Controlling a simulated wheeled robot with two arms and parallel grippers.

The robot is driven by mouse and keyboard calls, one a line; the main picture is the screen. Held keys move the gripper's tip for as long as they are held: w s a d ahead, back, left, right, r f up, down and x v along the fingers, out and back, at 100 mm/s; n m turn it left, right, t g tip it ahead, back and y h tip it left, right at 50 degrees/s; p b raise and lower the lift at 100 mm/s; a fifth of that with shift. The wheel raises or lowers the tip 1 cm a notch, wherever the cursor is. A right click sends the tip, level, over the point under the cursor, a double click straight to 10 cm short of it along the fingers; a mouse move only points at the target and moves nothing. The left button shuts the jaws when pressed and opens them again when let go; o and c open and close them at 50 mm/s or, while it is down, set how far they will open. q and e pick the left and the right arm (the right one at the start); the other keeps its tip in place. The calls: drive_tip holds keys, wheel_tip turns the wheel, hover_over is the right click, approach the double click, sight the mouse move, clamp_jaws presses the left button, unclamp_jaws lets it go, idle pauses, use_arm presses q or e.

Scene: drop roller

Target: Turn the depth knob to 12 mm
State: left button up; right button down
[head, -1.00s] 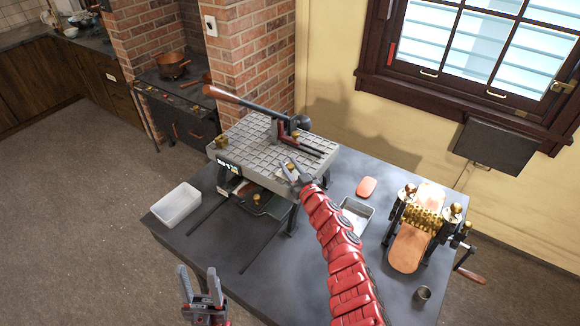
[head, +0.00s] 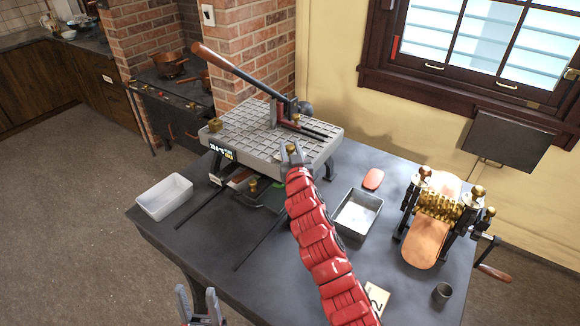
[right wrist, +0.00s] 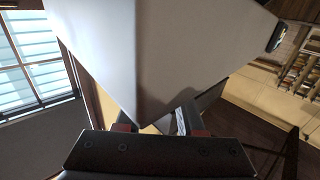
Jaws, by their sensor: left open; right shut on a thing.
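The grey machine (head: 250,151) stands on the dark table with a ribbed top and a small dark display (head: 221,151) at its front left; I cannot read the number. A small brass knob (head: 292,148) shows at the machine's right front corner, between the fingers of my right gripper (head: 294,154). My right gripper is shut on it, and the fingers partly hide it. In the right wrist view a large pale body (right wrist: 190,60) fills the space before the fingers and hides the grip. My left gripper (head: 198,302) is open and empty at the bottom edge, away from the machine.
A long wooden-handled lever (head: 235,68) rises over the machine. A white tub (head: 165,196) is left, a metal tray (head: 357,213) and orange block (head: 373,179) right. A brass-roller device (head: 440,207) with a crank, a dark cup (head: 441,292) and a number card (head: 375,299) are further right.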

drive_tip(key=shift+f+m+h+b, duration=0.2)
drive_tip(key=shift+m+h+b, duration=0.95)
drive_tip(key=shift+b, duration=3)
drive_tip(key=shift+f+m+h+b, duration=0.15)
drive_tip(key=shift+m+h+b, duration=0.5)
drive_tip(key=shift+h+b, duration=2.25)
drive_tip(key=shift+r+m+y+b, duration=0.3)
drive_tip(key=shift+y+b, duration=0.45)
drive_tip(key=shift+b, duration=1.4)
drive_tip(key=c, duration=0.6)
unclamp_jaws()
drive_tip(key=shift+o, duration=0.2)
drive_tip(key=v, duration=1.7)
drive_tip(key=shift+s+b, duration=0.25)
drive_tip(key=shift+b, duration=0.05)
drive_tip(key=shift+a+r, duration=0.1)
drive_tip(key=shift+r, duration=0.05)
